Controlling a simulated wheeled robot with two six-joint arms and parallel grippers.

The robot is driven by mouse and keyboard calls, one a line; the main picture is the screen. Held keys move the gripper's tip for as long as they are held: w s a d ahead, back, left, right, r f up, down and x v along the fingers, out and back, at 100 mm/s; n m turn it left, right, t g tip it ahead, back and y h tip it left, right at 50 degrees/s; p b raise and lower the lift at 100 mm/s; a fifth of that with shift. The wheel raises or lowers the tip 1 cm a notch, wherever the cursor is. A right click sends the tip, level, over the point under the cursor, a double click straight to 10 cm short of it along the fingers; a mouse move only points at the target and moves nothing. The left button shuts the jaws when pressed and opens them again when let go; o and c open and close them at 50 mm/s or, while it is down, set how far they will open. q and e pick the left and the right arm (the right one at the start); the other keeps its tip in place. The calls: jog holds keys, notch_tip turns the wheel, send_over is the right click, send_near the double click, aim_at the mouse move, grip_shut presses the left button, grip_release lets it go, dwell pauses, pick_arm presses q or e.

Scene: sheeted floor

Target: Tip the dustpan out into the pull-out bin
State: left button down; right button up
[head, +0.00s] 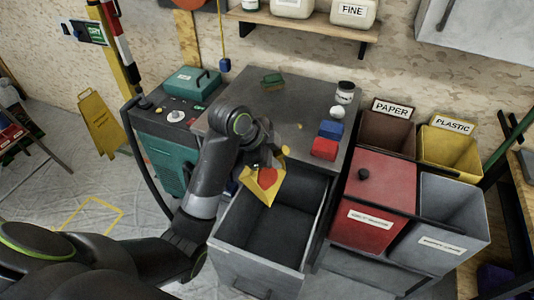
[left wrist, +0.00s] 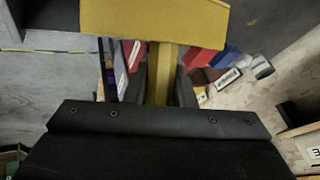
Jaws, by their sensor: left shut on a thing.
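The yellow dustpan (head: 262,192) hangs tilted over the back part of the pull-out bin (head: 226,262), with a red shape (head: 267,177) showing on it. My left gripper (head: 270,155) is shut on the dustpan's handle. In the left wrist view the handle (left wrist: 161,70) runs between the two dark fingers of the gripper (left wrist: 163,88), and the pan (left wrist: 155,20) spreads beyond them. The bin is a grey drawer, pulled open below the workbench, and no contents show in its dark inside. My arm hides part of the bin's left side. My right gripper is not in view.
The workbench top (head: 270,105) holds a blue block (head: 331,130), a red block (head: 324,149), a green block (head: 272,79) and a jar (head: 345,92). Red (head: 372,200), grey (head: 450,215), brown (head: 385,135) and yellow (head: 448,150) bins stand to the right.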

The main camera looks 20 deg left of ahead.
pick_arm(q)
jog(key=shift+s+d+f+m+y+b, duration=0.15)
jog(key=shift+d+f+y+b, duration=0.15)
jog(key=shift+d+y, duration=0.35)
jog(key=shift+w+d+f+m+y+b, duration=0.15)
jog(key=shift+d+y+b, duration=0.2)
jog(key=shift+d+y, duration=0.3)
jog(key=shift+s+d+f+m+y+b, duration=0.1)
jog(key=shift+d+f+y+b, duration=0.2)
jog(key=shift+d+y, duration=0.3)
jog(key=shift+d+r, duration=0.1)
dwell(1.2)
